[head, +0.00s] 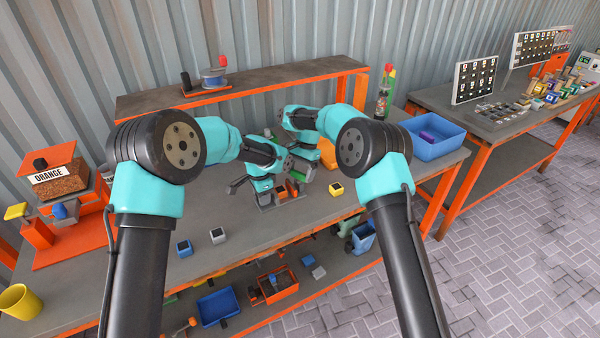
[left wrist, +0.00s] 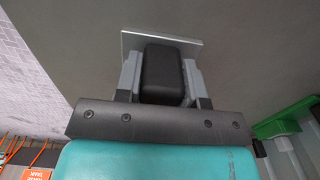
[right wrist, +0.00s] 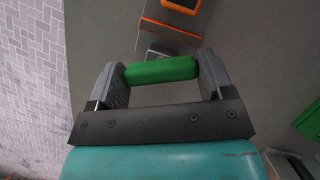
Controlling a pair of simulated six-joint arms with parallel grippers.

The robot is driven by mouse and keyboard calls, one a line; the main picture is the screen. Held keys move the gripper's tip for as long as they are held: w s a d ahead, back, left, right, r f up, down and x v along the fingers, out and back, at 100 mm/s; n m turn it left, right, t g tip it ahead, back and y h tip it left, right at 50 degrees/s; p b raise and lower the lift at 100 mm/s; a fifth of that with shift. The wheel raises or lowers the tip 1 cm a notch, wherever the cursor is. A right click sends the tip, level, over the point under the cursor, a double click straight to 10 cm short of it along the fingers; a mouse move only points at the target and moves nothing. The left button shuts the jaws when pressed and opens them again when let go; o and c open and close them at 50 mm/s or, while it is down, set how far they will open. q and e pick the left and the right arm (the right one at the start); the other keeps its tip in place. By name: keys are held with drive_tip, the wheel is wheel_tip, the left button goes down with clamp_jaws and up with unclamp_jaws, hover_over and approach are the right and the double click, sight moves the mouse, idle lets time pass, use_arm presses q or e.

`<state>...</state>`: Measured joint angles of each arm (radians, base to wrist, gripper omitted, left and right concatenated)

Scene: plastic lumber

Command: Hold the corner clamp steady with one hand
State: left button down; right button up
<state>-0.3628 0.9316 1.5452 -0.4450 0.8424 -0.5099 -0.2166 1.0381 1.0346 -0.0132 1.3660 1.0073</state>
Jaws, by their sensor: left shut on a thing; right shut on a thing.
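My left gripper (left wrist: 160,85) is shut on a black rounded block (left wrist: 162,68), with a flat grey plate (left wrist: 125,42) showing just beyond it. My right gripper (right wrist: 160,85) is shut on a green cylindrical grip (right wrist: 160,70), held crosswise between its fingers. A small grey metal part (right wrist: 158,52) and an orange-edged dark piece (right wrist: 172,33) show beyond it. In the head view both wrists are close together over the bench, and my arms hide most of what they hold. I cannot tell which held part belongs to the corner clamp.
The grey workbench (head: 300,215) carries small blue (head: 184,249), white (head: 218,236) and yellow (head: 336,189) blocks. A raised shelf (head: 260,82) stands behind my arms. A blue bin (head: 430,150) is at the right. The orange-labelled stand (head: 55,178) is at the left. The front of the bench is mostly clear.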

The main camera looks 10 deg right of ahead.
drive_tip(key=n+h, duration=0.1)
drive_tip(key=n, duration=0.2)
drive_tip(key=shift+a+n+g, duration=0.1)
drive_tip(key=shift+n+g, duration=0.3)
drive_tip(key=shift+n+h, duration=0.8)
drive_tip(key=shift+n, duration=1)
drive_tip(key=o, duration=0.9)
drive_tip(key=shift+v, duration=3.8)
drive_tip(key=shift+w, duration=0.15)
